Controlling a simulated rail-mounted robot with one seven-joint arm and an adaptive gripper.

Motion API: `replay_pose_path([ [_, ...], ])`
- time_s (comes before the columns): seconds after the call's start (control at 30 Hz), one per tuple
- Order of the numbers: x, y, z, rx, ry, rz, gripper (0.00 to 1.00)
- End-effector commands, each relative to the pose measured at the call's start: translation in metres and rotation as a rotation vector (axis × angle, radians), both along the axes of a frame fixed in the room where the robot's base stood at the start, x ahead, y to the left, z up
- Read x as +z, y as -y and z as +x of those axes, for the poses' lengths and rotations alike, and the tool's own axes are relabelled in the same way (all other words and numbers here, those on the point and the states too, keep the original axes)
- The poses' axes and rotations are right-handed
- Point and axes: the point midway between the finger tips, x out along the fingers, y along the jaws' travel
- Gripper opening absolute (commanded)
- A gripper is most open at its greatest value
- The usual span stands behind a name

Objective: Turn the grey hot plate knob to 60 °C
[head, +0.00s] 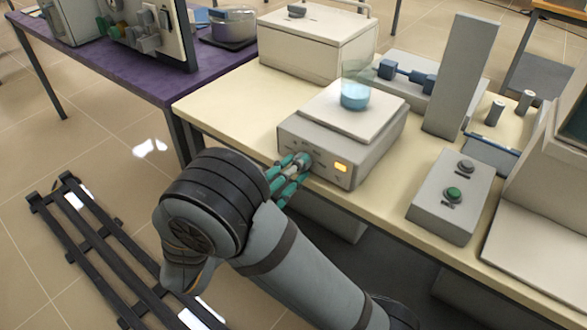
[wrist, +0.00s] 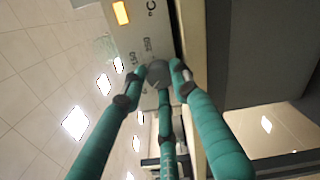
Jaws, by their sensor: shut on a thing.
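The grey hot plate (head: 350,137) stands near the front edge of the cream table, with a beaker of blue liquid (head: 355,92) on its top plate. Its grey knob (wrist: 158,74) is on the front panel, and an orange lit display (head: 341,168) sits to the right of it. My gripper (head: 296,165) has green fingers and is at the panel. In the wrist view the fingers close around the knob, which hides part of it. Printed scale marks show beside the knob, but its pointer and exact setting cannot be read.
A grey control box (head: 450,196) with a green button stands to the right. A tall grey block (head: 462,76) and a blue-ended bar (head: 407,74) are behind. A white box (head: 317,42) stands at the back left.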

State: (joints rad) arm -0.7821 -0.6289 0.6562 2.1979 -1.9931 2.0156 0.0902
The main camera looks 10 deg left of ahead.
Motion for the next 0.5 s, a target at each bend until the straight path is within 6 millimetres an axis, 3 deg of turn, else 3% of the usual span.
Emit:
replay_pose_path([
  [0.5, -0.0018, 0.0002, -0.0008, -0.002, 0.009, 0.026, 0.03],
])
